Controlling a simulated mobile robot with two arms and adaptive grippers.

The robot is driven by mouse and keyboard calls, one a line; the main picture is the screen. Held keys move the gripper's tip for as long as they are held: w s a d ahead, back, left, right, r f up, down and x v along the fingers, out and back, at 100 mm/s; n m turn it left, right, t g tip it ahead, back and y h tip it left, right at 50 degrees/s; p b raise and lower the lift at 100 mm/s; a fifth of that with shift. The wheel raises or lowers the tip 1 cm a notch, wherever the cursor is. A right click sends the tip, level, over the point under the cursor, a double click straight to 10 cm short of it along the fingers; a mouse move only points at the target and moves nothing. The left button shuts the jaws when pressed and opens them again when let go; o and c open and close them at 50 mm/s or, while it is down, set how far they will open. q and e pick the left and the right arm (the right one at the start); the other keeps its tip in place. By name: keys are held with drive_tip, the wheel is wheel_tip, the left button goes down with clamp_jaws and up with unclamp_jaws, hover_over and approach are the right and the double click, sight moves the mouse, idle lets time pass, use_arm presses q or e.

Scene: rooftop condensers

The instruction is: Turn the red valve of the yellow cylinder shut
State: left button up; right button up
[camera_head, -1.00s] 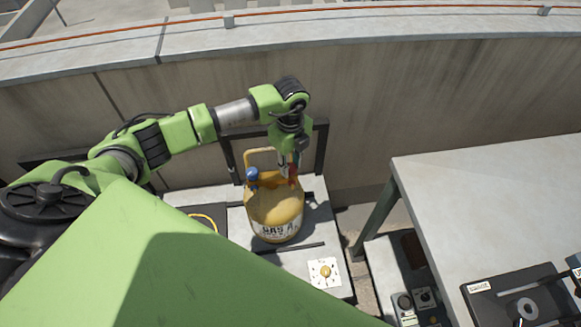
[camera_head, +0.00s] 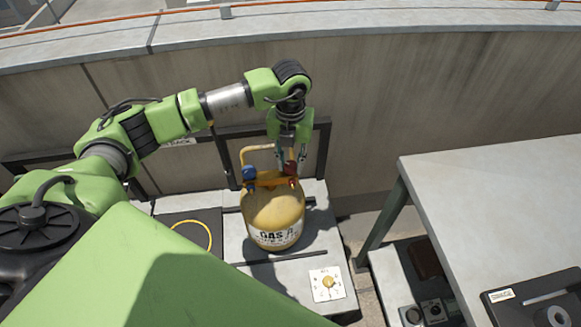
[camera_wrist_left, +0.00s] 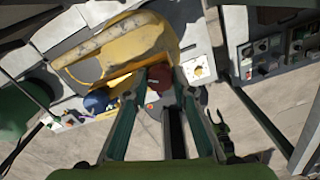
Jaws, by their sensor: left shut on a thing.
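The yellow cylinder (camera_head: 273,212), marked "GAS A", stands upright on a grey platform, with a yellow handle at its top. Its red valve (camera_head: 291,168) is at the top right and its blue valve (camera_head: 249,173) at the top left. My left gripper (camera_head: 291,168) reaches down from above and is shut on the red valve. In the left wrist view the red valve (camera_wrist_left: 160,76) sits between the fingertips, and the blue valve (camera_wrist_left: 96,101) is to the left. The fingers partly hide the red valve in the head view.
A yellow ring (camera_head: 196,232) lies on a dark mat left of the cylinder. A white plate with a brass knob (camera_head: 327,283) is in front right. A grey table (camera_head: 490,190) stands at right, with a black device (camera_head: 545,303). A concrete wall (camera_head: 400,110) runs behind.

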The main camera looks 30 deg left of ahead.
sight(291, 164)
use_arm(q)
drive_tip(key=m+b, duration=0.5)
drive_tip(key=m, duration=0.1)
drive_tip(key=shift+w+f, duration=0.1)
drive_tip(key=shift+f, duration=0.05)
drive_tip(key=m+b, duration=0.2)
drive_tip(key=m, duration=0.2)
drive_tip(key=shift+m+b, duration=0.5)
drive_tip(key=shift+b, duration=0.05)
drive_tip(key=shift+r, duration=0.2)
drive_tip(key=o, duration=1.1)
wheel_tip(291, 164, up, 12)
drive_tip(key=shift+f, duration=0.1)
